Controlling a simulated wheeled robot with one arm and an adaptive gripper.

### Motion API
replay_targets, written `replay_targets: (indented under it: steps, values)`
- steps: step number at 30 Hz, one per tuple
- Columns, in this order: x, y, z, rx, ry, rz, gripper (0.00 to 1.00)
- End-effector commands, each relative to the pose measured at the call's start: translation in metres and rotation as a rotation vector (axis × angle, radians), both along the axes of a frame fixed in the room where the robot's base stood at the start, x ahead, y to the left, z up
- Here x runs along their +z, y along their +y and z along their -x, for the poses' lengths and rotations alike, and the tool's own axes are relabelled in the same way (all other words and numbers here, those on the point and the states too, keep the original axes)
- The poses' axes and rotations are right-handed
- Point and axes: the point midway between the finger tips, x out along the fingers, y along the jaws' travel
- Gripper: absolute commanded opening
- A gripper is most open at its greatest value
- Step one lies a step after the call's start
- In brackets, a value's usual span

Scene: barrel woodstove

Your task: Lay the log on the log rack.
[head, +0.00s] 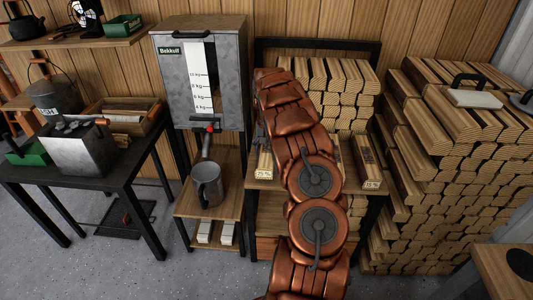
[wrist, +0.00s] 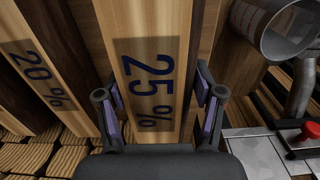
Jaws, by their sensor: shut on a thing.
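The log marked 25 % (wrist: 150,75) stands out in the middle of the wrist view, pale wood with dark blue lettering. My gripper (wrist: 156,100) is shut on it, one finger at each side. In the head view its labelled end (head: 264,173) shows on the wooden table, left of my copper arm. I cannot tell whether the held log touches the table.
A log marked 20 % (wrist: 35,75) lies beside the held one; one marked 15 % (head: 372,183) is at the table's right. A grey mug (head: 207,185) stands on a low stand (head: 184,210) under a metal dispenser (head: 202,70). A large log pile (head: 440,170) fills the right.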

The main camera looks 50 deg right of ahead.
Motion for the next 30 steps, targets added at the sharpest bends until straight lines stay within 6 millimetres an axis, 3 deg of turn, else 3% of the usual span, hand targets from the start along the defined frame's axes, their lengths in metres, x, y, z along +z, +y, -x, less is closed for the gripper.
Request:
replay_targets:
  steps: [11, 22, 30]
  values:
    - [-0.002, -0.010, -0.007, -0.002, 0.001, -0.001, 0.00]
    - [-0.033, -0.010, -0.007, -0.002, -0.001, 0.001, 0.00]
    - [-0.035, -0.010, -0.008, -0.001, -0.002, 0.001, 0.00]
